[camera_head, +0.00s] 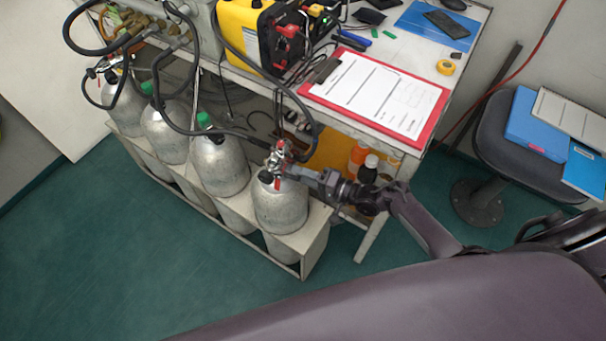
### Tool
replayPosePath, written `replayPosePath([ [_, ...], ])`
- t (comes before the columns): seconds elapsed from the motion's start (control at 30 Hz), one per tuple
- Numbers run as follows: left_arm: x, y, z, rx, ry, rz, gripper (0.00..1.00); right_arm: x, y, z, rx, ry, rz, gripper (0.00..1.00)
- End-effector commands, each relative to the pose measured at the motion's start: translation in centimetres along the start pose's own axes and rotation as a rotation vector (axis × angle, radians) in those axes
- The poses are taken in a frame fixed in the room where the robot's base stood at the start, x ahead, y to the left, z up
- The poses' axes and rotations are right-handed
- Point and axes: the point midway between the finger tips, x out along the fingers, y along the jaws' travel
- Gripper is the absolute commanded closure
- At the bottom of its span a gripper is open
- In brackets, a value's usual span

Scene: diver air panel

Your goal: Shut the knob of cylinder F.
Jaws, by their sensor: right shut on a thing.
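Several silver cylinders stand in a row in a pale rack. The rightmost, nearest cylinder (281,207) has a valve with a metal and red fitting (278,157) and a black hose on top. No letter is readable, so I cannot tell from a label which one is F. My right gripper (292,171) reaches in from the right at the top of this cylinder. It is shut on the valve's knob, which the fingers mostly hide. My left gripper is out of view.
Two middle cylinders (220,165) have green caps; the far-left one (124,105) also has a hose. A bench (470,22) behind holds a yellow device (250,32) and a red clipboard (431,112). A stool (492,135) stands right. Green floor (130,250) is clear at left.

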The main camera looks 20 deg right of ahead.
Motion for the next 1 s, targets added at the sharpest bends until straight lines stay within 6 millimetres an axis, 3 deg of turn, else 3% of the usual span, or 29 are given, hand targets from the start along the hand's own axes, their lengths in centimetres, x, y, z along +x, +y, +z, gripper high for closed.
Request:
replayPosePath([
  [0.03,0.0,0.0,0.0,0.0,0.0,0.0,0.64,-0.1,0.2,0.2,0.004,-0.002,0.004,0.6],
  [0.17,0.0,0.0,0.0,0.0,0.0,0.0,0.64,-0.1,0.1,0.1,0.003,-0.002,0.003,0.43],
  [0.5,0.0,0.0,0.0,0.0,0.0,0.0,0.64,-0.4,0.1,0.0,0.001,0.0,0.001,0.42],
  [1.0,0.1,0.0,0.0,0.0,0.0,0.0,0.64,-7.4,0.1,0.1,0.002,-0.001,0.003,0.42],
])
